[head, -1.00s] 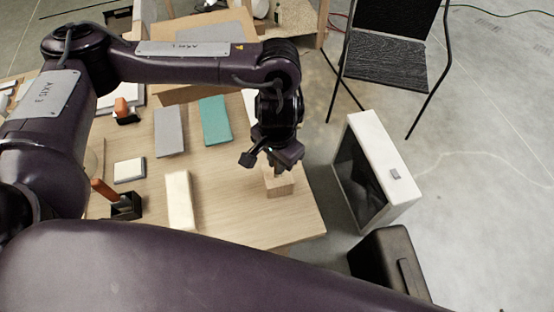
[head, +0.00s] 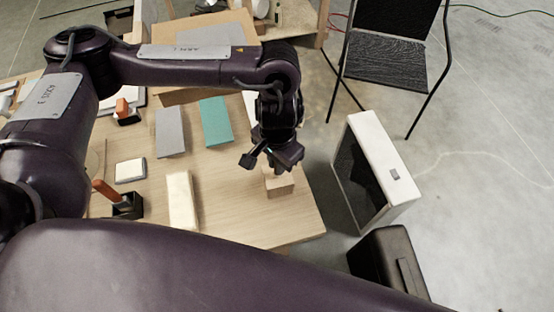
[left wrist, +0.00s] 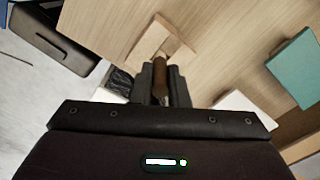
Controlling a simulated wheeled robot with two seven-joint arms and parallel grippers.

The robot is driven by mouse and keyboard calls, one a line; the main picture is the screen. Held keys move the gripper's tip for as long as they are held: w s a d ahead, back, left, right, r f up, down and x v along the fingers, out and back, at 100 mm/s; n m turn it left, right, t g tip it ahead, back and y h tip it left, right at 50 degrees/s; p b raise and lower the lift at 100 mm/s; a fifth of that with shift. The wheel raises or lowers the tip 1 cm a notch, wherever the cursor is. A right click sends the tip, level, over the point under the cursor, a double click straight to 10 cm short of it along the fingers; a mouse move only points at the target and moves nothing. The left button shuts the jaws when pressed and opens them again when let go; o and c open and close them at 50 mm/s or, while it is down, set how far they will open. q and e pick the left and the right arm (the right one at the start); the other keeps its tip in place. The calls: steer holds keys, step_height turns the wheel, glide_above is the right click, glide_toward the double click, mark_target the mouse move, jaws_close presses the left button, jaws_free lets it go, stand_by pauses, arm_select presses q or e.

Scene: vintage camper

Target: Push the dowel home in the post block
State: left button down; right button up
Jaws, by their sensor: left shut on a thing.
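The post block (head: 281,187) is a small light wooden block near the right end of the table. It also shows in the left wrist view (left wrist: 178,52), just past my fingertips. My left gripper (head: 277,167) points down over the block. In the left wrist view its two dark fingers (left wrist: 162,84) are shut on the dowel (left wrist: 161,76), a brown round rod. The dowel's far end meets or overlaps the block in that view; how deep it sits in the block is hidden. My right gripper is not in view.
The wooden table (head: 245,214) is clear around the block. A cream bar (head: 181,201), a teal slab (head: 215,121), a grey slab (head: 169,131) and a black holder with an orange handle (head: 126,207) lie to the left. A white-framed box (head: 377,170) stands beyond the right edge.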

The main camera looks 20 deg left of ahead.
arm_select(q)
steer(key=shift+p, duration=0.7)
stand_by(1.0)
steer(key=shift+f+b, duration=0.3)
steer(key=shift+f, duration=0.4)
stand_by(0.4)
steer(key=c, duration=1.3)
jaws_free()
steer(key=shift+r, duration=0.15)
steer(key=shift+r, duration=3.8)
